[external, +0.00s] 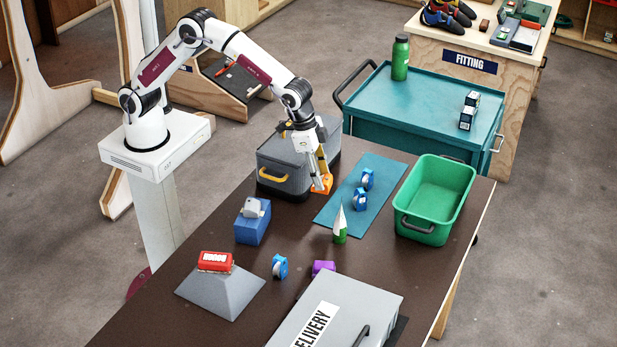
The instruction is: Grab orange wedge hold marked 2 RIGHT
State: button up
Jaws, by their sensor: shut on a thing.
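The orange wedge hold (321,184) is on the dark table, close to the right side of the grey crate. My gripper (321,182) points down over it and is shut on it, with the fingers at its sides. The fingers cover part of the hold, and no marking on it can be read at this size. I cannot tell whether the hold still touches the table.
A grey crate (270,180) with a yellow handle stands just left of my gripper. A blue block (250,232), white-tipped green tube (340,226) and grey DELIVERY case (375,300) are nearer.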

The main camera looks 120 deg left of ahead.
jog(key=shift+r, duration=0.35)
